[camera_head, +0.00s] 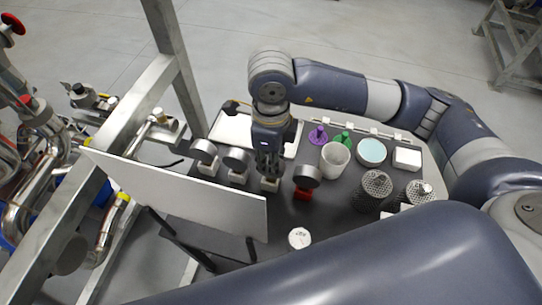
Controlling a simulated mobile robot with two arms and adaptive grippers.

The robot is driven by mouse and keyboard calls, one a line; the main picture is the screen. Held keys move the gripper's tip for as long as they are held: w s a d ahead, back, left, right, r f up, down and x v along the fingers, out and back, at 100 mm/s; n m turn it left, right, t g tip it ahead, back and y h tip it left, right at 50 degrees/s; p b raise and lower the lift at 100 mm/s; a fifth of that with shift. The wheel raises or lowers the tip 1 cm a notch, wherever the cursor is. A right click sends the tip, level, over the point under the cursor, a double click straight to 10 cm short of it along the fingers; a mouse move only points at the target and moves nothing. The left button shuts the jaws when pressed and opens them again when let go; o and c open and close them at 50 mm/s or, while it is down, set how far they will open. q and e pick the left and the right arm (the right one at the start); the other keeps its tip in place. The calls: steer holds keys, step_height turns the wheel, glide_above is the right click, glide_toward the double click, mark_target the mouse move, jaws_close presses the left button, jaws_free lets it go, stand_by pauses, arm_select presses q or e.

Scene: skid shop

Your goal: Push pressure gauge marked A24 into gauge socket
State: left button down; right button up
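Several round grey gauges stand in a row on the dark worktop: one at the left (203,150), one beside it (236,159), and one on a red base (306,176). I cannot read A24 on any of them. My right gripper (268,170) points down between the second gauge and the red-based one, just above a small white block (270,185). Its fingers are too small and dark to tell if they are open or hold something. A white round piece (299,238) lies nearer the front. I cannot make out a gauge socket for certain. My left gripper is out of view.
A white upright panel (175,192) and metal frame (155,90) stand left of the worktop, with pipes beyond. A white cup (334,161), purple (317,136) and green (342,139) items, a light-blue-topped round container (372,152) and mesh cups (374,190) crowd the right.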

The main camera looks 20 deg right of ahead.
steer(key=shift+f+b, duration=0.3)
steer(key=o, duration=1.3)
steer(key=shift+r+p, duration=1.9)
steer(key=shift+r, duration=1.85)
